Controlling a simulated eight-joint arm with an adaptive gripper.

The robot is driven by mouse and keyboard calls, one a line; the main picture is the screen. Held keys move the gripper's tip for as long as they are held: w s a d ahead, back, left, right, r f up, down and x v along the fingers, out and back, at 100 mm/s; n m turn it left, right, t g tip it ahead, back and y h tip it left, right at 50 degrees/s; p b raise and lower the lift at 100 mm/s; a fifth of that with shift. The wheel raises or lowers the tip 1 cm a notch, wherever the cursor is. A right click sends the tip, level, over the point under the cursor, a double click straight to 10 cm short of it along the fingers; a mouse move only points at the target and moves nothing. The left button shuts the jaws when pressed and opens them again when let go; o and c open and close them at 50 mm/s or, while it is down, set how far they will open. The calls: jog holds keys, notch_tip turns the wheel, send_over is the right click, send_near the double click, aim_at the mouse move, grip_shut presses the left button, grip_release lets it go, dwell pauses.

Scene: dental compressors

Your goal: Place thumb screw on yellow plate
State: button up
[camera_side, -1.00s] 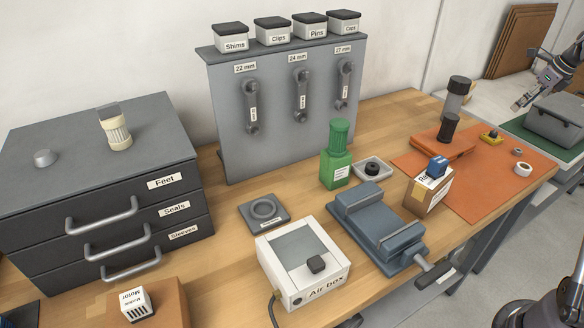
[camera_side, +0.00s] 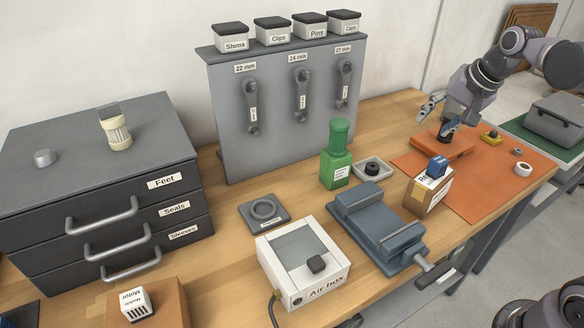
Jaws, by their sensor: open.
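A small yellow piece (camera_side: 491,136), which looks like the yellow plate, lies on the orange mat at the right, with a dark part on top. I cannot clearly make out the thumb screw at this size. A black upright part (camera_side: 445,138) stands on the orange block (camera_side: 440,148) and is partly hidden by my gripper. My gripper (camera_side: 434,124) is open, its fingers spread above and beside the black part. I cannot tell whether they touch it.
The orange mat (camera_side: 480,188) also carries a white ring (camera_side: 523,169) and a smaller grey ring (camera_side: 517,152). A box with a blue top (camera_side: 428,190) stands at the mat's left edge. The blue-grey vise (camera_side: 378,228) and green bottle (camera_side: 337,160) are farther left.

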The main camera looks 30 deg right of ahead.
jog(key=s+a+f+n+t, duration=0.1)
jog(key=s+a+f+n, duration=0.7)
jog(key=s+a+n, duration=0.1)
jog(key=shift+s+a+n+y, duration=0.4)
jog(key=shift+a+n, duration=0.3)
dwell(0.4)
